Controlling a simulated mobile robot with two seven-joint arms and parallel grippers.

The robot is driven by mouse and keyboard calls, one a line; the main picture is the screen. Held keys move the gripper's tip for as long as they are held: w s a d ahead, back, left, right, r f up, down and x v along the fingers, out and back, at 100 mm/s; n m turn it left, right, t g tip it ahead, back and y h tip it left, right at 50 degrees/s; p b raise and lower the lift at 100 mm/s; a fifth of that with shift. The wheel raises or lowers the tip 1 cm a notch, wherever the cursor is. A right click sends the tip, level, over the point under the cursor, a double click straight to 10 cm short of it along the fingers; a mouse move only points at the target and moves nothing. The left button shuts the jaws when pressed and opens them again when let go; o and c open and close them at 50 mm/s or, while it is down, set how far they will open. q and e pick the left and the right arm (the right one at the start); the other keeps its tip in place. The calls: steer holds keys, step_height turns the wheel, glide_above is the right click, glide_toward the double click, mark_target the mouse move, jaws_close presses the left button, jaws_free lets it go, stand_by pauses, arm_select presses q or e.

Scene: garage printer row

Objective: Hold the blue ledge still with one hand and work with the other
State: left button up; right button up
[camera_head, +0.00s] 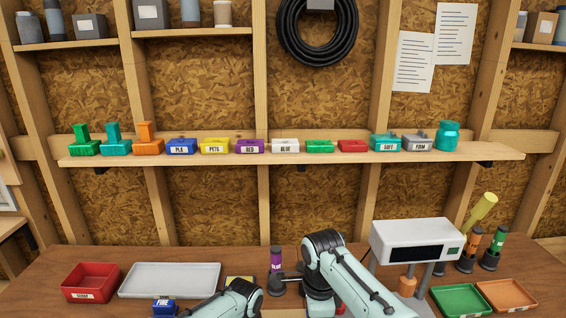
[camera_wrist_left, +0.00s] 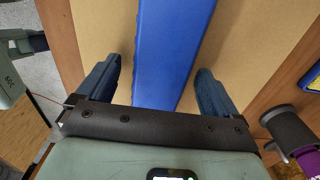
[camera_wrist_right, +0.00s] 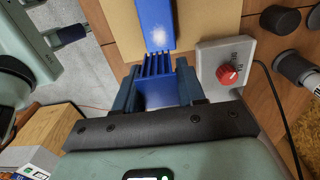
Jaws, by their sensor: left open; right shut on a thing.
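The blue ledge (camera_wrist_left: 172,45) is a long smooth blue bar over a tan board in the left wrist view. My left gripper (camera_wrist_left: 160,72) is open, one finger on each side of the bar, with a gap at each side. In the right wrist view the blue ledge (camera_wrist_right: 155,22) runs up to a ribbed blue piece (camera_wrist_right: 158,66) with several thin upright fins. My right gripper (camera_wrist_right: 159,82) is shut on this ribbed piece. I cannot tell whether the piece and the ledge are joined. In the head view my arms hide both.
A grey box with a red knob (camera_wrist_right: 228,74) lies close right of my right gripper. A red bin (camera_head: 91,283), a white tray (camera_head: 170,280) and a blue box (camera_head: 164,307) are at left. A white device (camera_head: 415,240), a green tray (camera_head: 460,299) and an orange tray (camera_head: 507,294) are at right.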

arm_select(q)
step_height(320, 180, up, 12)
stand_by(0.4)
steer(key=shift+s+f, duration=0.1)
